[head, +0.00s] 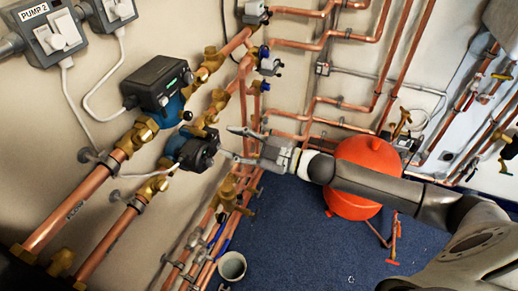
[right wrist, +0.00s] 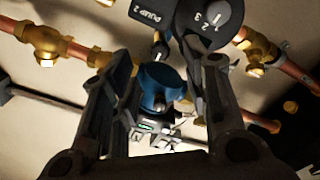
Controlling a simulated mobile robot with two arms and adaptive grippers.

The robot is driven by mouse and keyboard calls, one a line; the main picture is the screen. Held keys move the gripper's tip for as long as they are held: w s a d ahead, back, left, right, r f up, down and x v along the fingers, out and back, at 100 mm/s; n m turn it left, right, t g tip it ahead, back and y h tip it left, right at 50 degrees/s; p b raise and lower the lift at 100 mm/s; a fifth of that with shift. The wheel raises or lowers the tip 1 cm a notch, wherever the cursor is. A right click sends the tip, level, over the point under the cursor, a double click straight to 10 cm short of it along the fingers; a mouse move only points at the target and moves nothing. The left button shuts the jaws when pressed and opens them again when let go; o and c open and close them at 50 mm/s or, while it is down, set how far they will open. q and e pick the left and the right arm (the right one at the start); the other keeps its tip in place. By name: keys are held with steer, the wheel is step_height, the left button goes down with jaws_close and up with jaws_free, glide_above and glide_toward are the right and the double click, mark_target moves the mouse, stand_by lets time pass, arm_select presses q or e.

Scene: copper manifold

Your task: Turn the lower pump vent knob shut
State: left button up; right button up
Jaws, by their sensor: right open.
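The lower pump (head: 194,151) sits on the wall pipe, with a blue body and a dark round head. A small dark knob (head: 187,115) shows just above it; I cannot tell for sure if it is the vent knob. My right gripper (head: 226,143) is open, its fingers spread just right of the pump head, apparently apart from it. In the right wrist view, a blue rounded pump part (right wrist: 160,84) shows between the open fingers (right wrist: 155,90), with a black dial numbered 1 to 3 (right wrist: 214,20) beyond the right finger. My left gripper is out of view.
The upper pump (head: 158,83), with a black box, is close above. Copper pipes and brass valves (head: 213,58) crowd the wall around. A red tank (head: 368,165) stands beneath my right arm. A white bucket (head: 232,266) is on the blue floor (head: 300,250).

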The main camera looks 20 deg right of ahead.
steer(key=v, duration=0.7)
steer(key=shift+s+d, duration=0.2)
steer(key=shift+s, duration=0.05)
stand_by(0.3)
